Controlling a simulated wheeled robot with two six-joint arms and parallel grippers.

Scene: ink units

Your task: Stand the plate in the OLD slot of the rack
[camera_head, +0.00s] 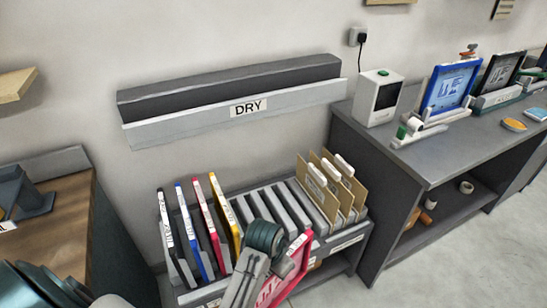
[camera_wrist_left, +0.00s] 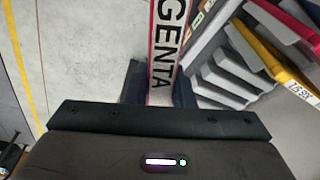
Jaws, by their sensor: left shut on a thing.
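My left gripper (camera_wrist_left: 158,92) is shut on a plate with a pink-red frame (camera_head: 294,266). The plate's edge (camera_wrist_left: 163,50) shows the letters "GENTA" in the left wrist view, running up between the dark fingers. In the head view the plate is tilted in front of the rack (camera_head: 350,239), partly hidden by my wrist. The rack holds upright black (camera_head: 174,240), blue (camera_head: 193,232), red (camera_head: 210,225) and yellow (camera_head: 226,215) plates at its left. Grey slots (camera_head: 287,205) fill the middle, with no plates visible there. A rack front label is too small to read. My right gripper is out of view.
Brown card sheets (camera_head: 330,185) stand at the rack's right end. A wall trough marked DRY (camera_head: 240,108) hangs above. A grey counter (camera_head: 420,160) stands at right, with a white device (camera_head: 378,98) and a blue-framed screen (camera_head: 448,88). A wooden-topped bench (camera_head: 62,215) is at left.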

